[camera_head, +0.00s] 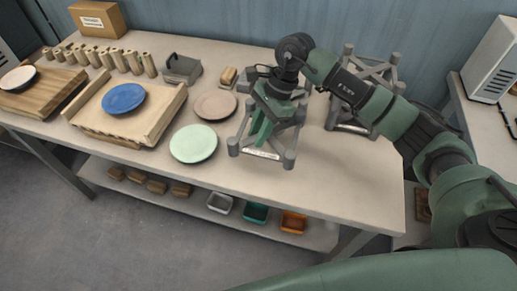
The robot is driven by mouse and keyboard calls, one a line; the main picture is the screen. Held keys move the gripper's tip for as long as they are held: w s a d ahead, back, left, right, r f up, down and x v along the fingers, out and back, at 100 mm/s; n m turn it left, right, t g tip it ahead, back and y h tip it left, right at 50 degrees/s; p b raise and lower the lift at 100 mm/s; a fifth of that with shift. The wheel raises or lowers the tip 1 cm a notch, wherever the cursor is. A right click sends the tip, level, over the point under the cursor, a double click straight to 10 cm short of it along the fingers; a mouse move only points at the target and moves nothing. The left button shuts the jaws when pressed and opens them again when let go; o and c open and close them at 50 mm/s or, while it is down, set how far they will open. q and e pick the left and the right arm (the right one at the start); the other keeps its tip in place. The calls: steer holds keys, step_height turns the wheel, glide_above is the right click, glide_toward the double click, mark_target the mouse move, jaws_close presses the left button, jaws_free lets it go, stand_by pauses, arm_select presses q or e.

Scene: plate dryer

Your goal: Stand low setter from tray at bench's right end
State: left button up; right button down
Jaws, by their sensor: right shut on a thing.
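A grey setter (289,160), a frame of short posts and bars with a pale label strip, is at the front middle of the bench. My right gripper (262,130) reaches down into it from above and is shut on it. The gripper hides much of the frame, so the exact grip point cannot be seen. The setter's feet appear at the bench top; I cannot tell if they touch. A second grey setter (394,60) stands behind, to the right, partly hidden by my right arm. My left gripper is out of view.
The right end of the bench top (355,180) is clear. A green plate (194,143) and a pinkish plate (215,104) lie left of the front setter. A wooden tray (158,118) holds a blue plate (123,98). A white appliance (493,60) stands far right.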

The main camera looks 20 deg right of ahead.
step_height(320, 180, down, 4)
steer(key=shift+f+p, duration=0.2)
steer(key=shift+p, duration=0.1)
step_height(320, 180, down, 4)
steer(key=shift+p, duration=0.4)
steer(key=shift+f, duration=0.1)
steer(key=shift+f, duration=0.1)
steer(key=c, duration=1.3)
jaws_free()
steer(key=shift+o, duration=0.2)
